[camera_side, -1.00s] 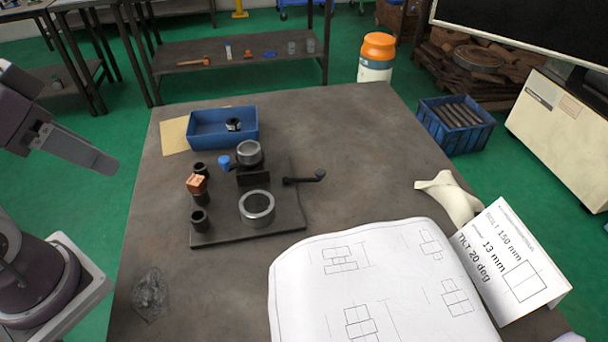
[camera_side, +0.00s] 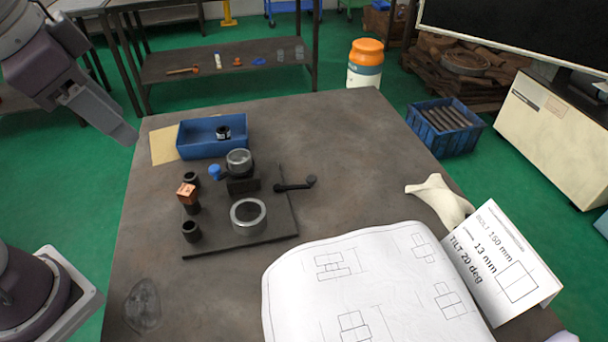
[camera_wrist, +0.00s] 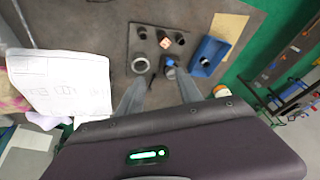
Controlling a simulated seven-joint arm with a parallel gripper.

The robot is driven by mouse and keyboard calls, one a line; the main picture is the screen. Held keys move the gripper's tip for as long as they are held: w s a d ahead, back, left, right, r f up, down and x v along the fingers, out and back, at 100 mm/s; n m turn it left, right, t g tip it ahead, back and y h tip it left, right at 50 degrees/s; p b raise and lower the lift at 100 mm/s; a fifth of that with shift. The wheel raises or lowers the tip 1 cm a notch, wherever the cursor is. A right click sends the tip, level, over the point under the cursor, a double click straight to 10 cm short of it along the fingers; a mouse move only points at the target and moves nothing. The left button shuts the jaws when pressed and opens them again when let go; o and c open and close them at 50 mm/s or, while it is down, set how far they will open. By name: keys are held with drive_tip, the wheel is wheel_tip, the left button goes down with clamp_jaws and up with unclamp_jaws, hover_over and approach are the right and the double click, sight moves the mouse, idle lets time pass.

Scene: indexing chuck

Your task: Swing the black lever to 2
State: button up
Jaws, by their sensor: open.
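A grey cylinder on a black block (camera_side: 242,184) and a grey ring (camera_side: 262,217) stand on the plate. A blue knob (camera_side: 215,172) is beside the cylinder and also shows in the wrist view (camera_wrist: 169,62). No number marks can be read on the plate. My gripper (camera_side: 130,138) is left of the table's work area, well apart from the lever.
A copper cube (camera_side: 186,191) sits on a black post at the plate's left, with black cups near it. A blue tray (camera_side: 190,148) is behind. Table between plate and drawing is clear.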

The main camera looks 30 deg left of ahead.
drive_tip(key=w+d+m+g, duration=0.2)
drive_tip(key=w+d+m, duration=0.3)
drive_tip(key=w, duration=0.7)
drive_tip(key=m+g, duration=0.3)
drive_tip(key=m, duration=0.8)
hover_over(311, 177)
wheel_tip(311, 177, down, 15)
drive_tip(key=shift+s+f, duration=0.1)
drive_tip(key=shift+f, duration=0.1)
wheel_tip(311, 177, down, 7)
drive_tip(key=shift+r, duration=0.1)
drive_tip(key=shift+f, duration=0.35)
clamp_jaws()
drive_tip(key=shift+r, duration=0.1)
